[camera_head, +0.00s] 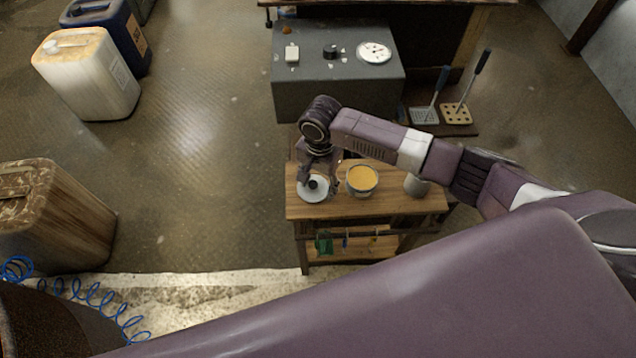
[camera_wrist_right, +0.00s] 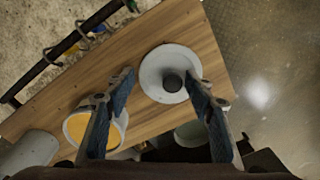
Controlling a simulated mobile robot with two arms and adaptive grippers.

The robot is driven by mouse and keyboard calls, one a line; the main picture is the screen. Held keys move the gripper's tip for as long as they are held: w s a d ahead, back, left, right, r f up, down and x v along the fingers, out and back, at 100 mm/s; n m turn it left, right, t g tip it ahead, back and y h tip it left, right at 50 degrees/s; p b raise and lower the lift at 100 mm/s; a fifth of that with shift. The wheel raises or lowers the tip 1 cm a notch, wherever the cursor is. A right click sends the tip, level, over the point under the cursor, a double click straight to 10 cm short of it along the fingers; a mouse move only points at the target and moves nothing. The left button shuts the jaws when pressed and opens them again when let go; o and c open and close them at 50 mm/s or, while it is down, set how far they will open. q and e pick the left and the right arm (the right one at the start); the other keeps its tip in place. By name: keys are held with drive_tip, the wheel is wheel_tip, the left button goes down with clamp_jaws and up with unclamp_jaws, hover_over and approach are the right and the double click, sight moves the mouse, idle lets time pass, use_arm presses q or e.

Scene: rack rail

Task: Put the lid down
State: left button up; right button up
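The lid (camera_head: 315,194) is a pale disc with a black knob, at the left end of the small wooden table (camera_head: 400,204). In the right wrist view the lid (camera_wrist_right: 154,74) appears to lie flat on the wood, near an edge. My right gripper (camera_head: 318,180) is above the lid, pointing down. In the right wrist view the gripper (camera_wrist_right: 160,78) has its fingers wide apart, with nothing gripped; the knob shows between them, nearer one finger. A pot with orange contents (camera_head: 362,180) stands uncovered right of the lid. My left gripper is out of view.
A grey cup (camera_head: 416,186) stands on the table, right of the pot. Behind the table is a grey box (camera_head: 340,85) with a dial. Tools hang on the table's front rail (camera_head: 345,241). Jerrycans (camera_head: 88,75) stand on the floor at left.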

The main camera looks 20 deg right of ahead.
sight(319, 190)
drive_tip(key=shift+o, duration=0.4)
drive_tip(key=shift+r, duration=0.1)
wheel_tip(319, 190, up, 12)
drive_tip(key=shift+d+p, duration=0.15)
drive_tip(key=shift+p, duration=0.2)
drive_tip(key=shift+s, duration=0.1)
